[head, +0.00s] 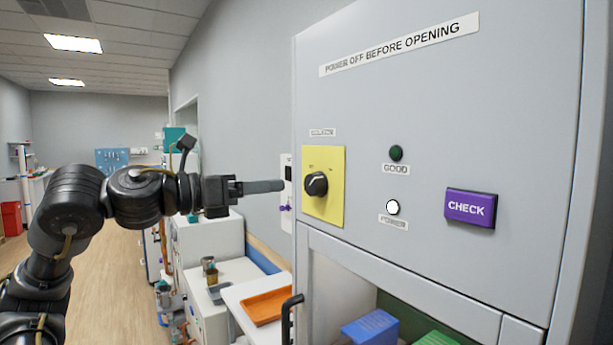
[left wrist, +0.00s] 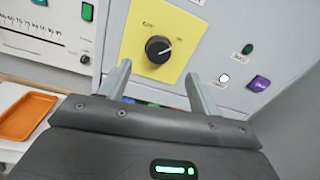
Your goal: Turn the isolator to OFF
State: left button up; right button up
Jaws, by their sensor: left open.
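The isolator is a black round knob (head: 316,184) on a yellow plate (head: 335,210) on the grey cabinet front. In the left wrist view the knob (left wrist: 158,49) shows a white pointer line aimed to the right and slightly up, towards the right-hand mark; the left-hand mark above it seems to read OFF. My left gripper (head: 280,186) points at the plate from the left, a short way off the knob. In the left wrist view its two fingers (left wrist: 160,85) are apart with nothing between them, and the knob lies ahead between them. My right gripper is not in view.
Right of the knob are a dark green GOOD lamp (head: 396,153), a lit white lamp (head: 392,207) and a purple CHECK button (head: 470,208). A black door handle (head: 290,318) sticks out below. An orange tray (head: 267,306) lies on a bench at lower left.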

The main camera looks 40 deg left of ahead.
aim_at(309, 182)
pick_arm(q)
jog(key=p+x, duration=0.6)
jog(key=x, duration=0.2)
jog(key=shift+w, duration=0.25)
jog(key=shift+w+d+f+p, duration=0.2)
jog(key=shift+w+p, duration=0.15)
jog(key=shift+w, duration=0.2)
jog(key=c, duration=1)
